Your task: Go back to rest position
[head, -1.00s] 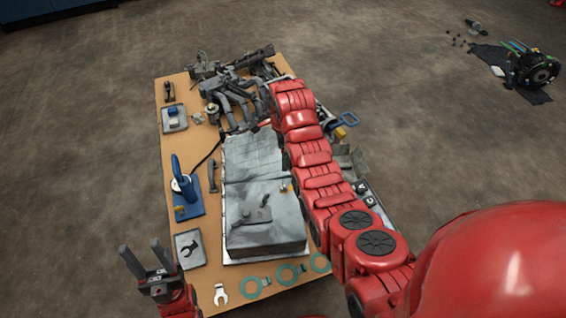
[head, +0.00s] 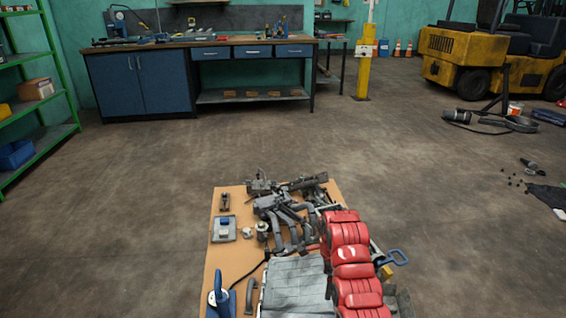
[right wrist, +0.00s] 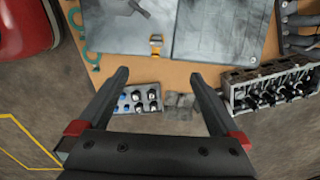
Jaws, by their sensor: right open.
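My left gripper is not in view.
Dark metal pipes and engine parts (head: 285,215) crowd the table's far end. A metal engine part (right wrist: 272,88) lies right of the gripper. Open floor (head: 150,190) surrounds the table; a workbench (head: 200,75) and forklift (head: 490,55) stand beyond.

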